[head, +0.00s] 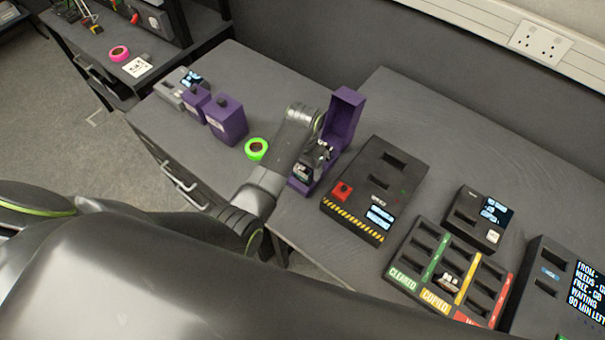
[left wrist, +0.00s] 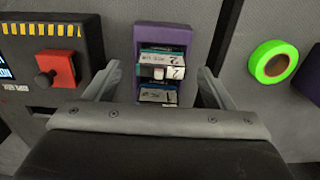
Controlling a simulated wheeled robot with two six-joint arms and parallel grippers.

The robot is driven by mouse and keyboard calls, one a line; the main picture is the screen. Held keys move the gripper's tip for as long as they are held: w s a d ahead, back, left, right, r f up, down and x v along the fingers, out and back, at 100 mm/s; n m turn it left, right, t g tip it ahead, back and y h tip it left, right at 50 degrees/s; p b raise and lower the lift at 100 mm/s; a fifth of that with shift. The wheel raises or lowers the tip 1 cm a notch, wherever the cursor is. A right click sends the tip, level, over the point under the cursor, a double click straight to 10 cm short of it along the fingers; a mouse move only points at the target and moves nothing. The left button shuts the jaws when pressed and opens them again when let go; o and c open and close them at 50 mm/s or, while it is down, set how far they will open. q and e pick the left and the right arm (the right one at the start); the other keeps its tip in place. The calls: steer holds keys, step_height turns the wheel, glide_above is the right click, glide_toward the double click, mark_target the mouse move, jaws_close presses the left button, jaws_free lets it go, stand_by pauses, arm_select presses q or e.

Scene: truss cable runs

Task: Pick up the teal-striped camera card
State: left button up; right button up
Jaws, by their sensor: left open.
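An open purple case (head: 345,118) stands on the bench with its lid up. In the left wrist view the case (left wrist: 190,40) holds two cards, one above the other. The upper card (left wrist: 160,71) has a white label marked 2 and a teal band along its top. The lower card (left wrist: 158,96) has a white label that seems to read 1, with a bluish-teal edge. My left gripper (head: 318,158) is at the case. In the left wrist view its open fingers (left wrist: 159,72) stand either side of the case, empty. My right gripper is not in view.
A black box (head: 385,172) with a red button (head: 342,191) stands right of the case. A sorting tray (head: 405,255) with coloured strips lies further right. A green tape roll (head: 256,149) and purple boxes (head: 227,120) are to the left. The bench behind the black box is clear.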

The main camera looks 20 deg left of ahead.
mark_target(302, 176)
arm_select(q)
steer(key=shift+a+f, duration=0.15)
steer(key=shift+f, duration=1.75)
steer(key=shift+c, duration=0.3)
steer(key=c, duration=1)
